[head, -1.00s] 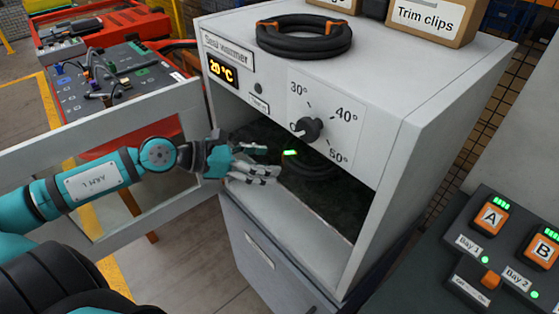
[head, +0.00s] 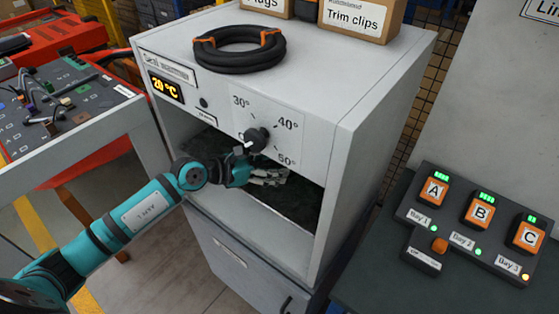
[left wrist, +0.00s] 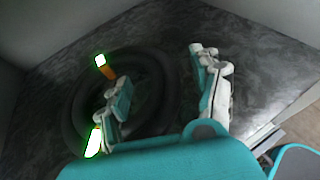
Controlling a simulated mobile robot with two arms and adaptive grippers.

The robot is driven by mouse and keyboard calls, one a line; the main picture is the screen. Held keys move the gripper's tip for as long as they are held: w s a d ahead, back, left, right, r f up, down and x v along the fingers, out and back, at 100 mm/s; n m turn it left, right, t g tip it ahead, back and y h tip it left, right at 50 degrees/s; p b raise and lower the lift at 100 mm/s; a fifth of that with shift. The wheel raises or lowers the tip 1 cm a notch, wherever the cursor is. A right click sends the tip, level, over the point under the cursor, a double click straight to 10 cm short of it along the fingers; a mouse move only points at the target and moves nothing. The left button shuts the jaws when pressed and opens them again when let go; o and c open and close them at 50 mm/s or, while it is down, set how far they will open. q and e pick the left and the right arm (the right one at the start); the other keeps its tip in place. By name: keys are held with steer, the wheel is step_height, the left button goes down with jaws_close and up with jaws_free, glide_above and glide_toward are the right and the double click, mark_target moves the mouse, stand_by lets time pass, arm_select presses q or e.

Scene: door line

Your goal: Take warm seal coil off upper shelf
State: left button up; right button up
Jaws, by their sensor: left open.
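A black seal coil (left wrist: 80,98) with orange and glowing green clips lies flat on the dark shelf (left wrist: 270,70) inside the warmer (head: 385,120). In the head view it is hidden behind my left gripper and the warmer's front panel. My left gripper (head: 272,178) reaches through the warmer's opening. In the left wrist view my left gripper (left wrist: 160,70) is open and empty; one finger overlaps the ring's middle, the other is right of it. The ring's right side shows between them. I cannot tell whether they touch. My right gripper is not in view.
Another black coil (head: 240,60) with orange clips lies on the warmer's top beside a Trim clips box (head: 355,20). A panel with A, B, C blocks (head: 478,210) is at right.

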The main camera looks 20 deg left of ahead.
arm_select(q)
steer(key=shift+x, duration=1.4)
steer(key=shift+a, duration=0.1)
jaws_close()
